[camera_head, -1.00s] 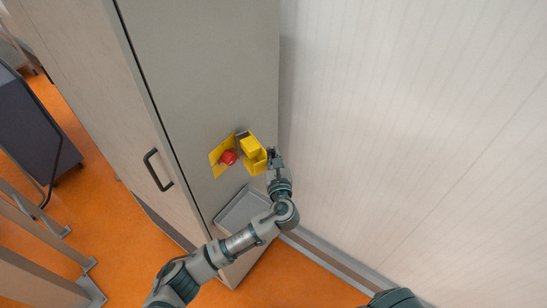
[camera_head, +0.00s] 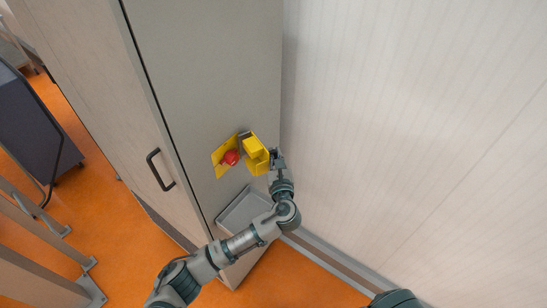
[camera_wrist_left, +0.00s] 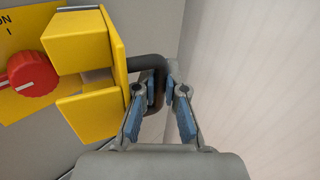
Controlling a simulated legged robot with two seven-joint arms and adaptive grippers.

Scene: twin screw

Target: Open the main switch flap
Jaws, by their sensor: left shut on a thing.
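The yellow main switch flap (camera_head: 255,148) is on the grey cabinet front, with blocky yellow parts sticking out. It stands to the right of the red knob (camera_head: 231,158), which is uncovered on its yellow plate (camera_head: 218,156). In the left wrist view the flap (camera_wrist_left: 84,48) fills the upper left, with the red knob (camera_wrist_left: 33,73) beside it. A dark bent handle (camera_wrist_left: 146,63) reaches from the flap to between my fingers. My left gripper (camera_wrist_left: 162,88) is shut on this handle, and shows at the flap's right side in the head view (camera_head: 277,159). My right gripper is out of view.
A grey tray (camera_head: 228,218) is fixed to the cabinet below the switch, close to my left forearm. A pale wall (camera_head: 420,130) stands close to the right of my left gripper. A black door handle (camera_head: 153,172) sits on the cabinet's left face.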

